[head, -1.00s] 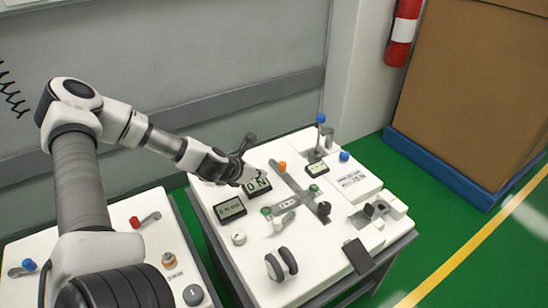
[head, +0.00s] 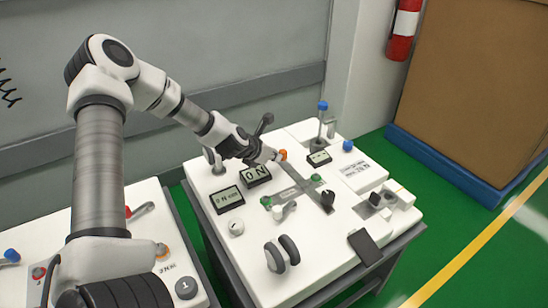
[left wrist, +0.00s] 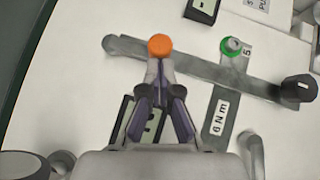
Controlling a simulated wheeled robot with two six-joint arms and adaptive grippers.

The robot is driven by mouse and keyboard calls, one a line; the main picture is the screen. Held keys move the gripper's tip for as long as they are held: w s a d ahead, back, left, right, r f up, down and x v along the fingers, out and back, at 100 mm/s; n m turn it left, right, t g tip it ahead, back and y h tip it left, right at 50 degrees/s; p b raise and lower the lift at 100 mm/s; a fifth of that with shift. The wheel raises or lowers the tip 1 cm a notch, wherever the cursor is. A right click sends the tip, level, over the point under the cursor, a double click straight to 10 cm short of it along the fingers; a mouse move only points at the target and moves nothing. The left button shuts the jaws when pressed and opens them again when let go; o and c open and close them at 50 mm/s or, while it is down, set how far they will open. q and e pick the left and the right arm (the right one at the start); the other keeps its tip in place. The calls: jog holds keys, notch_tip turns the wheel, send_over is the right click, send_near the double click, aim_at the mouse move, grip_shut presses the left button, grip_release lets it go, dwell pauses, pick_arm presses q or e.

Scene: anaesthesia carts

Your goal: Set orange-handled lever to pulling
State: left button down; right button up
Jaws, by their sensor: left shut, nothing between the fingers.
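The orange handle (head: 283,154) is a short round knob at the far end of a grey metal bar (head: 309,184) on the right-hand white cart. In the left wrist view the orange knob (left wrist: 159,45) stands straight ahead of the fingers. My left gripper (head: 275,156) is shut and empty, with its tips right at the near side of the knob. In the left wrist view my left gripper (left wrist: 160,75) seems to touch or nearly touch the knob's base; I cannot tell which. My right gripper is not in view.
A small display (head: 256,175) and another display (head: 228,199) lie left of the bar. A green knob (left wrist: 231,46) and a black knob (left wrist: 298,88) are near it in the left wrist view. A dark-knobbed lever (head: 264,123) rises behind my gripper. A blue-topped post (head: 322,107) stands further back.

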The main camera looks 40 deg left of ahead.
pick_arm(q)
jog(key=shift+w+d+f+n+y+b, duration=0.2)
jog(key=shift+w+d+n+y+b, duration=0.35)
jog(key=shift+b, duration=0.7)
jog(key=shift+w+d+f+n+y+b, duration=0.2)
jog(key=shift+w+n+y+b, duration=0.4)
jog(key=shift+n+y+b, duration=0.4)
jog(key=shift+w+d+r+n+g+y+b, duration=0.15)
jog(key=shift+w+n+g+y+b, duration=0.15)
jog(key=shift+n+b, duration=0.2)
jog(key=shift+w+d+r+n+g+y+b, duration=0.1)
jog(key=shift+w+n+g+y+b, duration=0.15)
jog(key=shift+w+n+b, duration=0.15)
jog(key=shift+w+d+r+n+g+y, duration=0.15)
jog(key=shift+w+n+g+y, duration=0.2)
jog(key=shift+w+n+y, duration=0.45)
jog(key=shift+w+r+n+g+y+p, duration=0.15)
jog(key=shift+w+n+g+y+p, duration=0.3)
jog(key=shift+n, duration=0.7)
jog(key=w+n+g+y+p, duration=0.1)
jog(key=w+n, duration=0.1)
jog(key=shift+n+g, duration=0.3)
jog(key=shift+g, duration=0.05)
jog(key=shift+w+a+f+p, duration=0.2)
jog(key=shift+w+a+p, duration=0.3)
jog(key=shift+w, duration=0.35)
jog(key=shift+w+a+r, duration=0.15)
jog(key=shift+w+r, duration=0.05)
